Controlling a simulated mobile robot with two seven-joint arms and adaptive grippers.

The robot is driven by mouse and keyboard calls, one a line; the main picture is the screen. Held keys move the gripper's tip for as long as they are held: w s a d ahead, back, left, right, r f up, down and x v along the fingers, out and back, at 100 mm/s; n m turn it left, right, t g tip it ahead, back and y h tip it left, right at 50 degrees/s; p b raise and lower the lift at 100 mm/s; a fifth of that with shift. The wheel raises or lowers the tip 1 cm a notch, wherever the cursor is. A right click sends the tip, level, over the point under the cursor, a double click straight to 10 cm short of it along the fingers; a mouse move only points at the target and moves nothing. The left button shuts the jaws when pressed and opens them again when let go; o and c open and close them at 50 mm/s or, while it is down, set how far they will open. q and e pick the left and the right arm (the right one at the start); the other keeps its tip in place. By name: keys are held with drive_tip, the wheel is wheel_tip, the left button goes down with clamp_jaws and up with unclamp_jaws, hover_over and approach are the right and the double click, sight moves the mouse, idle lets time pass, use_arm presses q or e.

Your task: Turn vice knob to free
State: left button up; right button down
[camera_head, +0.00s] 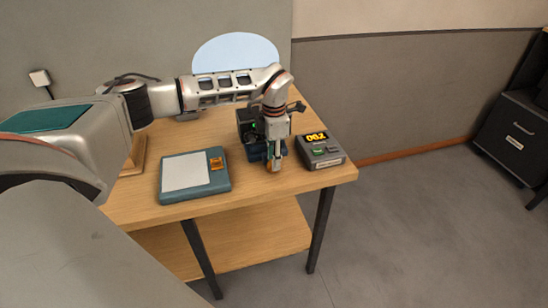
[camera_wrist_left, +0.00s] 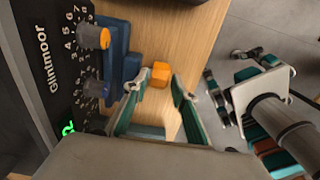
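The dark blue vice (camera_head: 257,154) sits at the foot of a black device on the table, partly hidden by my left gripper. In the left wrist view, its blue bars (camera_wrist_left: 113,50) lie beside the device's panel. An orange knob (camera_wrist_left: 159,74) shows just past the bars, over the wood. My left gripper (camera_head: 273,166) points down at the front of the vice. In the left wrist view, its fingers (camera_wrist_left: 156,86) are spread, with the orange knob between or just beyond their tips. Contact with the knob cannot be told.
The black device (camera_head: 246,120) has a panel with two dials, one an orange-capped knob (camera_wrist_left: 93,37). A grey box with a lit display (camera_head: 320,150) stands close to the right of my gripper. A flat blue-grey device (camera_head: 222,183) with a white pad lies to the left.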

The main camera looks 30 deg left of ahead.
use_arm(q)
drive_tip(key=shift+f, duration=0.1)
clamp_jaws()
drive_tip(key=shift+s+a+b, duration=0.1)
drive_tip(key=shift+b, duration=0.2)
